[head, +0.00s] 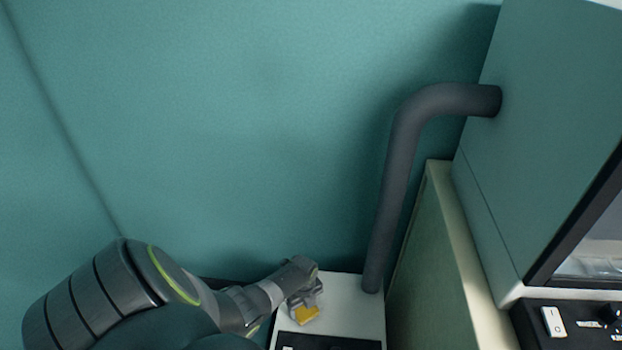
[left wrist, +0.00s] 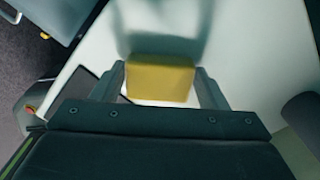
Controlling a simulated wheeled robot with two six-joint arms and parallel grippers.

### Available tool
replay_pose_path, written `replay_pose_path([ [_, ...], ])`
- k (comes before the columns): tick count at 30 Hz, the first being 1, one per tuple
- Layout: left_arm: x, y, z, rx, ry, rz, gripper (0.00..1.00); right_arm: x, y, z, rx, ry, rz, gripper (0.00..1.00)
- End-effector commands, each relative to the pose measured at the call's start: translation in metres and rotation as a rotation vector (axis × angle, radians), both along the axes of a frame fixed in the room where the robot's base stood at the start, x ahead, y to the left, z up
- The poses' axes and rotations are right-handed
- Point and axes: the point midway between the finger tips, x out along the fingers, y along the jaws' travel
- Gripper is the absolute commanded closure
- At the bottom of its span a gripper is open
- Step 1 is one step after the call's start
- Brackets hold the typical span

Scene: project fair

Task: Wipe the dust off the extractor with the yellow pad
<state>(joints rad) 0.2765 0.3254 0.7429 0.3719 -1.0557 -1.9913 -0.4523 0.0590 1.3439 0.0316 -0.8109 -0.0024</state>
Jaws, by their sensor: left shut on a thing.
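The extractor (head: 350,298) is a white box with a dark front panel, low in the head view, with a dark grey hose rising from its top. Its white top also fills much of the left wrist view (left wrist: 245,45). My left gripper (head: 305,303) is shut on the yellow pad (head: 307,314) over the extractor's top. In the left wrist view the pad (left wrist: 160,80) sits between the two fingers. I cannot tell whether the pad touches the surface. No dust is clear to me. My right gripper is not in view.
The dark hose (head: 392,190) bends right into a large teal cabinet (head: 545,130). A green panel with a pale edge (head: 455,250) stands right of the extractor. A control panel with a white switch (head: 553,321) is at the lower right. A teal wall (head: 220,130) is behind.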

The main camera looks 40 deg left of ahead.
Motion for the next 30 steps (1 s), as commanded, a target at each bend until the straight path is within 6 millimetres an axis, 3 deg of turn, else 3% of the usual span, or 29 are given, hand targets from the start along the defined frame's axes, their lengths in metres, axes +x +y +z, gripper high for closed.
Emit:
replay_pose_path([
  [9,-0.008,0.009,0.001,-0.001,0.002,0.0,0.51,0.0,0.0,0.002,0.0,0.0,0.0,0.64],
  [30,0.018,-0.027,-0.002,-0.004,0.002,0.0,0.51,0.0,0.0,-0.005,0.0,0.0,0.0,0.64],
])
